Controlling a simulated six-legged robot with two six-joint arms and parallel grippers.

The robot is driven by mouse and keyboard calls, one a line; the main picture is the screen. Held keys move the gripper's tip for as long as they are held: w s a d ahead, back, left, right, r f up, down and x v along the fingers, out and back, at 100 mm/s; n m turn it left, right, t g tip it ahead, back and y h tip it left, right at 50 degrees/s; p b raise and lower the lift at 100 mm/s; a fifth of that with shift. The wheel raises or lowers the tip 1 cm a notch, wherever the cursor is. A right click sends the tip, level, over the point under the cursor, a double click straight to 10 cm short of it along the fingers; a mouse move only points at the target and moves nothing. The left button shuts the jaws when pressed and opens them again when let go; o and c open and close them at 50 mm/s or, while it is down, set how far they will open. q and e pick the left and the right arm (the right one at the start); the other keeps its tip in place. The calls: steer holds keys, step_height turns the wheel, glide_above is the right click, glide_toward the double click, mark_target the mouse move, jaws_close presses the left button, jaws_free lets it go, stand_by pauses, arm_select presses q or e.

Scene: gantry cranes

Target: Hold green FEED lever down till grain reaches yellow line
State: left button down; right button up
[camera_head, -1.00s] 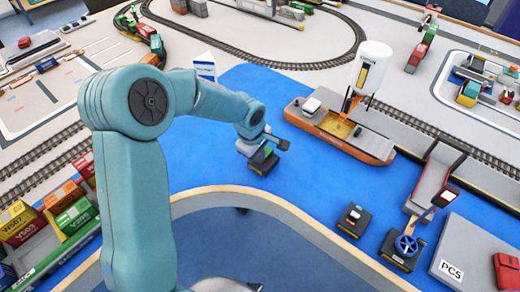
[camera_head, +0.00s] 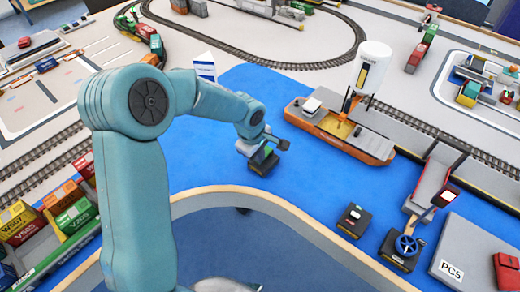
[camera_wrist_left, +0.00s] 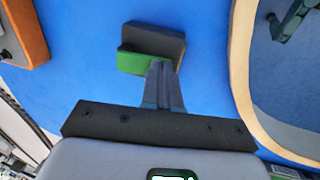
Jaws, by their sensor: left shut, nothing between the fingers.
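The green FEED lever (camera_wrist_left: 130,63) sits against a small dark box (camera_wrist_left: 158,40) on the blue surface. In the head view the box (camera_head: 263,166) is largely under my left gripper (camera_head: 270,143). My left gripper's fingers (camera_wrist_left: 161,70) are shut and empty, with their tips over the edge of the green lever. Whether they touch it I cannot tell. A white silo (camera_head: 376,58) with a narrow gauge strip (camera_head: 363,75) stands over an orange ship (camera_head: 375,147). Yellow grain (camera_head: 338,128) shows in the ship's hold. The yellow line is too small to tell. My right gripper is out of view.
A second dark box (camera_head: 354,220) and a blue handwheel (camera_head: 406,245) stand at the lower right, near a grey panel (camera_head: 465,255). Stacked containers (camera_head: 70,215) are at the left. A curved wooden edge (camera_head: 300,217) borders the blue surface, which is clear around the box.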

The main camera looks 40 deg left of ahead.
arm_select(q)
steer(key=shift+r, duration=0.1)
stand_by(0.6)
steer(key=shift+r+p, duration=0.3)
steer(key=shift+r, duration=0.4)
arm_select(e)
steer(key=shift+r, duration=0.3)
arm_select(q)
steer(key=shift+r, duration=0.1)
steer(key=shift+a+r+p, duration=0.1)
steer(key=shift+r+p, duration=0.2)
steer(key=p+v, duration=0.2)
steer(key=v, duration=0.1)
steer(key=shift+w+r, duration=0.25)
steer(key=shift+w, duration=0.05)
steer(key=w+v, duration=0.2)
steer(key=v, duration=0.7)
steer(key=shift+r, duration=0.5)
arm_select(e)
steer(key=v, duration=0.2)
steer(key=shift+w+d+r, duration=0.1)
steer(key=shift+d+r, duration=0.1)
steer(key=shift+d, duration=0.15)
arm_select(q)
steer(key=shift+d, duration=0.25)
steer(key=shift+s, duration=0.1)
